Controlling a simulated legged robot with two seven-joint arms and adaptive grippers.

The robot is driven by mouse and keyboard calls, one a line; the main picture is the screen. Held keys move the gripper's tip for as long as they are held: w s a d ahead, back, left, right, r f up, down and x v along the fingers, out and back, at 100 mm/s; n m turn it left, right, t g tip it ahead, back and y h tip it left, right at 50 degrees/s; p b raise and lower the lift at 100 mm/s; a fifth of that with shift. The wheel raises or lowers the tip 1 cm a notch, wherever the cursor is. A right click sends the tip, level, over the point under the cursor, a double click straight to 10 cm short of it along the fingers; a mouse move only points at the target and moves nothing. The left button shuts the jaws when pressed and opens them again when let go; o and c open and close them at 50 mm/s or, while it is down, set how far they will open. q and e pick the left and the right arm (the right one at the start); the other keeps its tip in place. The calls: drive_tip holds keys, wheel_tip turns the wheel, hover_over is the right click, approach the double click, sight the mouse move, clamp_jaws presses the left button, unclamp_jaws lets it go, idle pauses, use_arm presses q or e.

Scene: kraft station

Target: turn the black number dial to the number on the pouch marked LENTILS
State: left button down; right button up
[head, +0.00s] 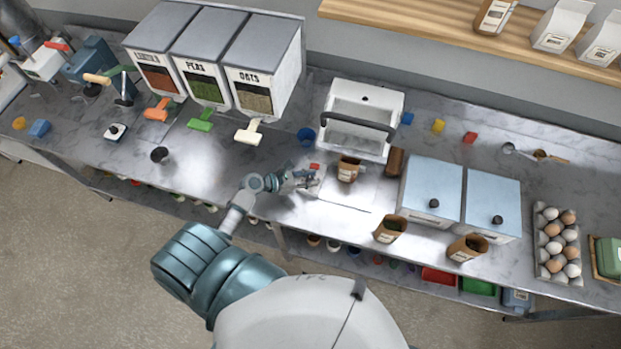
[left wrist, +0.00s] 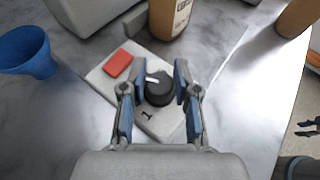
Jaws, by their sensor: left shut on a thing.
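The black number dial (left wrist: 159,90) sits on a pale plate (left wrist: 100,80) that also carries a red block or button (left wrist: 117,63). A white pointer mark shows on its top, and a printed 1 is on the plate near me. My left gripper (left wrist: 155,92) has a finger on each side of the dial and is shut on it; the head view shows this gripper (head: 312,182) at the bench. Brown pouches stand nearby: one (head: 348,168) just behind the plate, two more (head: 390,229) and (head: 466,248) to the right. Their labels are too small to read. My right gripper is out of view.
A blue cup (left wrist: 29,52) stands left of the plate. A white machine with a dark handle (head: 362,112) is behind. Bins for peas and oats (head: 254,90) stand back left. Two blue-lidded boxes (head: 433,192) and an egg tray (head: 557,245) are right.

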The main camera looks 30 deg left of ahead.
use_arm(q)
drive_tip(key=m+g+h, duration=0.1)
drive_tip(key=m, duration=0.1)
drive_tip(key=m+g+h, duration=0.1)
drive_tip(key=g, duration=0.1)
drive_tip(key=shift+a+f+m+h+b, duration=0.1)
drive_tip(key=shift+f+m+h+b, duration=0.2)
drive_tip(key=shift+m+b, duration=0.1)
drive_tip(key=m+g+h+b, duration=0.1)
drive_tip(key=m+g, duration=0.2)
drive_tip(key=g, duration=0.1)
drive_tip(key=shift+m+h, duration=0.3)
drive_tip(key=m+g+b, duration=0.2)
drive_tip(key=m+g, duration=0.3)
drive_tip(key=g, duration=0.1)
drive_tip(key=shift+g+b, duration=0.3)
drive_tip(key=shift+b, duration=0.05)
drive_tip(key=shift+s+m+g+y+b, duration=0.1)
drive_tip(key=shift+m+g+y+b, duration=0.65)
drive_tip(key=shift+m+g, duration=1.25)
drive_tip(key=shift+s, duration=0.1)
drive_tip(key=c, duration=0.8)
unclamp_jaws()
drive_tip(key=shift+c, duration=0.2)
drive_tip(key=shift+w+r, duration=0.15)
drive_tip(key=shift+w, duration=0.1)
